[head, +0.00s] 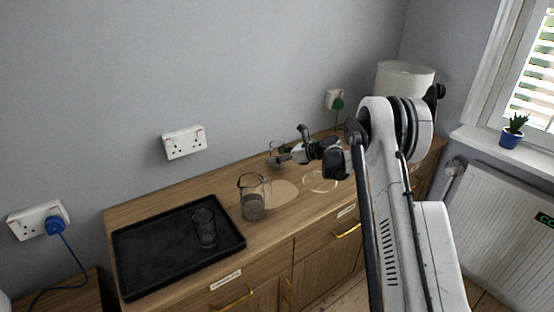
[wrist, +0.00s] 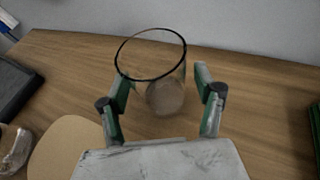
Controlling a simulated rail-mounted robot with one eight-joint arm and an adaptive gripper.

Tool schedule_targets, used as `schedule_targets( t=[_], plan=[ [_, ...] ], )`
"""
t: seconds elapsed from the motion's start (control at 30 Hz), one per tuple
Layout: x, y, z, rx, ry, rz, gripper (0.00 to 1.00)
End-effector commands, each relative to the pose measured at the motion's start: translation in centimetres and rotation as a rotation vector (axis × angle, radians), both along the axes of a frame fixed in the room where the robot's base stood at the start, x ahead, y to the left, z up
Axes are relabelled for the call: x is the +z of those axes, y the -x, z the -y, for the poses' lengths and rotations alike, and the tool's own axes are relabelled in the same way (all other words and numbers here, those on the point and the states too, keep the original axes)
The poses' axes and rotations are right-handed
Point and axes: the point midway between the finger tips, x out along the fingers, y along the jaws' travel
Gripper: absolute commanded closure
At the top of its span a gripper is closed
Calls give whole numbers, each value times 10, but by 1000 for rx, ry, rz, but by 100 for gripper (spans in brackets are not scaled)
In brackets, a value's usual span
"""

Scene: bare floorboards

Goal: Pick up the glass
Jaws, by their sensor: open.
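A clear glass with a dark rim (wrist: 163,97) stands upright on the wooden cabinet top in the wrist view. My gripper (wrist: 162,84) is open, with its two green-and-grey fingers on the left and right of the glass. I cannot tell whether either finger touches it. In the head view my gripper (head: 281,157) is near the back of the cabinet, by the wall.
The black tray (head: 140,276) is at the cabinet's left end. A clear jug (head: 253,203) stands between tray and gripper, beside a round tan mat (head: 284,194). A clear round dish (head: 320,181) lies further right. A white cylinder (head: 404,80) stands at the far right end.

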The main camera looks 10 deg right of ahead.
Motion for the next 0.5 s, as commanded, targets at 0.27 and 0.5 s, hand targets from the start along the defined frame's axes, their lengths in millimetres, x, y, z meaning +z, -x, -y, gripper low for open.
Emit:
schedule_targets(
  t=[0.27, 0.5],
  plan=[
    [0, -1, 0, 0, 0, 0, 44],
    [0, 0, 0, 0, 0, 0, 76]
  ],
)
